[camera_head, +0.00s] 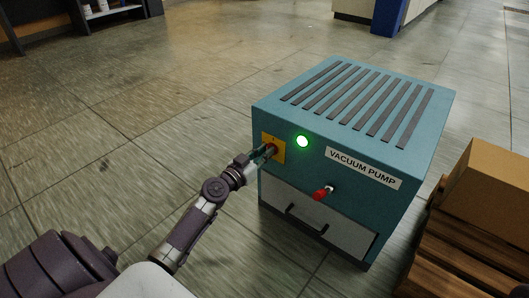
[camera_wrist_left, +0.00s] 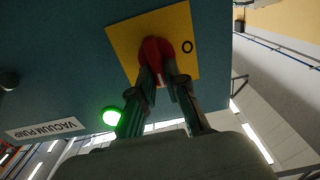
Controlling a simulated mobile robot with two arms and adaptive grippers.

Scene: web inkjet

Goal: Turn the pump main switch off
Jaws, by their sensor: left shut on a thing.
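The vacuum pump (camera_head: 335,135) is a teal box on the tiled floor with dark slots on top. Its main switch is a red knob on a yellow plate (camera_head: 278,152) at the left of the front face. In the left wrist view the red knob (camera_wrist_left: 156,52) sits between my fingertips, and an "O" mark shows on the yellow plate (camera_wrist_left: 188,25). My left gripper (camera_head: 262,153) is shut on the red knob; the fingers hide part of it. The green lamp (camera_head: 302,141) beside the plate is lit, also in the left wrist view (camera_wrist_left: 112,116). My right gripper is not in view.
A cardboard box (camera_head: 495,190) on wooden slats (camera_head: 455,255) stands close at the right. The floor at left is clear.

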